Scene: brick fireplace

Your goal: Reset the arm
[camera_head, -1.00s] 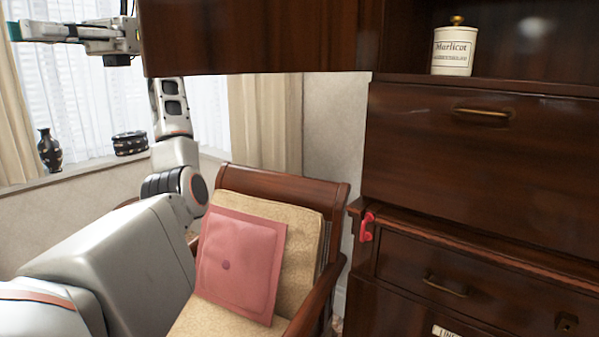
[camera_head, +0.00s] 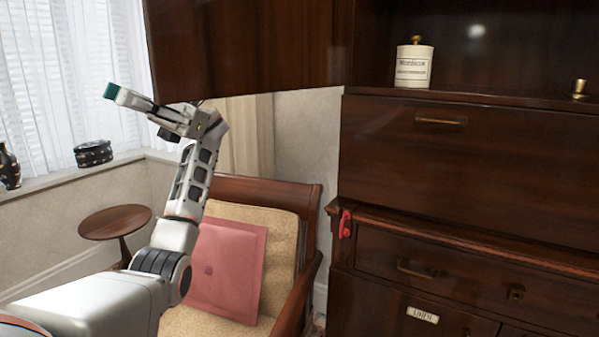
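My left gripper (camera_head: 114,94) is at the upper left, in front of the window, with a green tip at its end. It points left and lies beside the lower left corner of the open cabinet door (camera_head: 245,45). Nothing shows between its fingers, and I cannot tell whether they are apart. My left arm bends upward from the bottom left, in front of the chair. My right gripper is not in view.
A wooden chair (camera_head: 265,188) with a pink cushion (camera_head: 228,268) stands behind my arm. A round side table (camera_head: 115,220) is at the left. The dark cabinet (camera_head: 450,165) fills the right, with a white canister (camera_head: 414,66) on its shelf. A red object (camera_head: 345,223) is at its edge.

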